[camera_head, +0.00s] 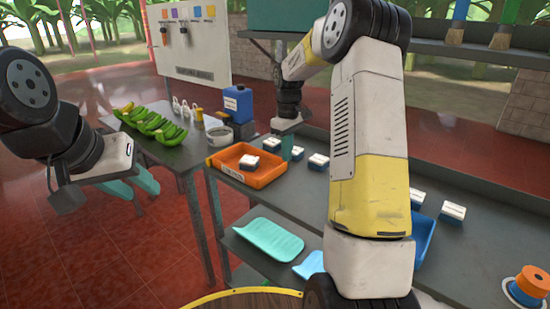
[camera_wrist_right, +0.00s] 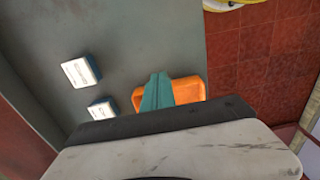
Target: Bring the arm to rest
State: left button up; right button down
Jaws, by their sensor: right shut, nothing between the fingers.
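My right arm stands large across the middle of the head view and bends down at the top. My right gripper (camera_head: 287,148) hangs over the grey table (camera_head: 385,178), beside the right end of the orange tray (camera_head: 262,180). Its teal fingers (camera_wrist_right: 157,92) are shut with nothing between them, and in the right wrist view they overlap the orange tray (camera_wrist_right: 188,90). My left gripper (camera_head: 134,188) is at the left, in front of the bench with green bananas. Its teal fingers are apart and empty.
A white-topped block (camera_head: 249,161) lies in the orange tray. Several similar blocks (camera_head: 318,161) lie on the table. A blue tray (camera_head: 427,238) is partly behind my right arm. Green bananas (camera_head: 150,124) and a blue jug (camera_head: 238,104) are on the left bench. Orange and blue spools (camera_head: 530,284) are at lower right.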

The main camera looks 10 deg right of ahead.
jog(key=s+a+r+m+t+y, duration=0.1)
jog(key=s+a+r+m+t, duration=0.15)
jog(key=s+r, duration=0.7)
jog(key=s+a+r+m+t, duration=0.25)
jog(key=s+r, duration=0.35)
jog(key=s, duration=0.6)
jog(key=s+a+f+m+t+y, duration=0.1)
jog(key=s+a+m, duration=0.1)
jog(key=s, duration=0.7)
jog(key=shift+f, duration=0.3)
jog(key=shift+s+d, duration=0.15)
